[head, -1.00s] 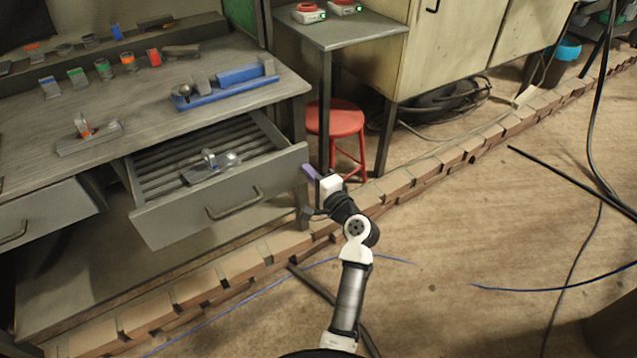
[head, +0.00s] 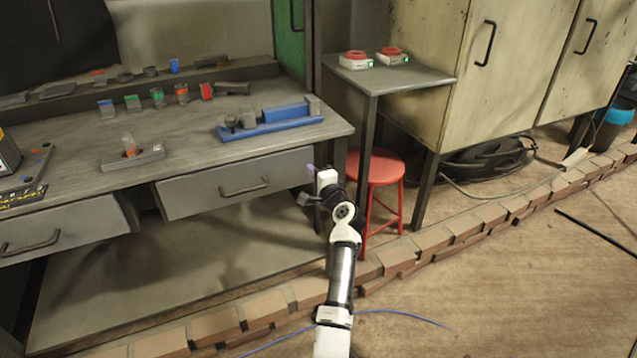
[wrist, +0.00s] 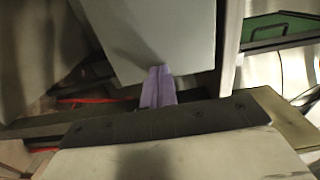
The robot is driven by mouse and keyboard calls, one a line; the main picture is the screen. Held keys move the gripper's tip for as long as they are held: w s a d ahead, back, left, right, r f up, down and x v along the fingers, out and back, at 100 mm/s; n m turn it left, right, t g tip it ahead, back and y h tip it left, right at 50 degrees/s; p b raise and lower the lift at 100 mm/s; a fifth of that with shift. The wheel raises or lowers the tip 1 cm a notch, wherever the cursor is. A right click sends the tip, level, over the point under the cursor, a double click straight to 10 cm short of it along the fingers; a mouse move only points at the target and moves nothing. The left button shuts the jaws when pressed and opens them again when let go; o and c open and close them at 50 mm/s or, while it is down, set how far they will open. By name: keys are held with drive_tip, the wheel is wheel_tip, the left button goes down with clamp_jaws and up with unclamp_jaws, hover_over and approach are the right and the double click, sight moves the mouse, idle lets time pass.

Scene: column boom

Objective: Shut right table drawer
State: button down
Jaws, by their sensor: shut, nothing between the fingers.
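The right table drawer (head: 205,191) is grey with a bar handle (head: 245,188). My gripper (head: 312,169) is at the right end of the drawer front, partly hidden behind my white and black wrist. In the wrist view the purple fingers (wrist: 158,88) are together and empty, with their tips at the edge of a grey panel (wrist: 155,35), which looks like the drawer front. I cannot tell for sure whether they touch it.
The left drawer (head: 60,228) stands out from the workbench (head: 200,137). A red stool (head: 376,172) and a small side table (head: 395,78) are just right of my gripper. A low brick border (head: 400,252) runs along the floor. Open floor lies at the front right.

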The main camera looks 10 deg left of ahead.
drive_tip(key=shift+w+a+r, duration=0.1)
drive_tip(key=shift+w+r, duration=0.05)
drive_tip(key=shift+r, duration=0.2)
drive_tip(key=shift+r, duration=0.1)
